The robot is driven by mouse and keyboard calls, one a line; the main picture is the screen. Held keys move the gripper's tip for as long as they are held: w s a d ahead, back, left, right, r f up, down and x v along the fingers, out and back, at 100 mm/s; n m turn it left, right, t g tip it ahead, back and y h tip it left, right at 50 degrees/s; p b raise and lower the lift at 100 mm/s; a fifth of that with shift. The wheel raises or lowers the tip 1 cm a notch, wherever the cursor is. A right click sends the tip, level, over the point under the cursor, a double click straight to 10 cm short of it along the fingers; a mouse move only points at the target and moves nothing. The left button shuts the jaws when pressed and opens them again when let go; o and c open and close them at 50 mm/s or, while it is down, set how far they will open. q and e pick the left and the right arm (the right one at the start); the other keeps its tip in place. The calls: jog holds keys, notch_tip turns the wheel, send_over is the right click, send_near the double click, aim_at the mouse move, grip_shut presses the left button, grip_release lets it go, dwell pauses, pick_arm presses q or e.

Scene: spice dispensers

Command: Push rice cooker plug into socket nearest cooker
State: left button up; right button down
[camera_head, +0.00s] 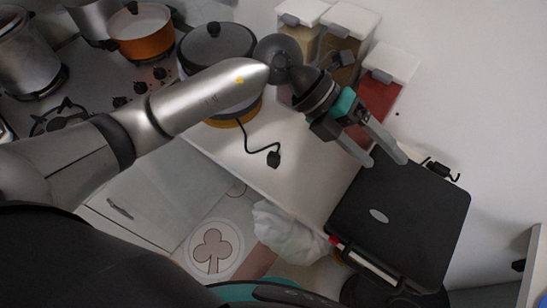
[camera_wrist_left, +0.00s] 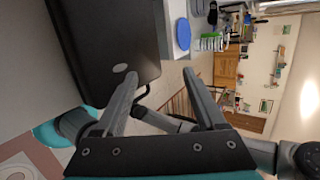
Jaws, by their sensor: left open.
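The rice cooker (camera_head: 215,45) appears to be the round pot with a dark lid and orange base at the top, partly hidden behind my left arm. Its black cord runs down to a black plug (camera_head: 274,158), which lies on the white counter near its front edge. My left gripper (camera_head: 387,161) is open and empty, to the right of the plug and apart from it, over the far edge of a black appliance. Its spread fingers also show in the left wrist view (camera_wrist_left: 160,75). I cannot make out a socket clearly. My right gripper is not in view.
The black flat-lidded appliance (camera_head: 405,215) stands at the right and also shows in the left wrist view (camera_wrist_left: 105,45). Spice dispensers (camera_head: 385,85) line the wall. A stove with an orange pot (camera_head: 143,42) is at upper left. Counter (camera_head: 300,185) around the plug is clear.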

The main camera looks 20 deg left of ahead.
pick_arm(q)
jog(key=w+a+f+y, duration=0.3)
jog(key=a+f+y, duration=0.15)
jog(key=a, duration=0.35)
jog(key=t+y, duration=0.2)
jog(key=y, duration=0.5)
send_over(273, 155)
jog(key=shift+n+h, duration=0.25)
jog(key=shift+n, duration=0.15)
notch_tip(273, 155, down, 16)
jog(key=shift+r, duration=0.25)
jog(key=shift+c, duration=0.4)
grip_shut()
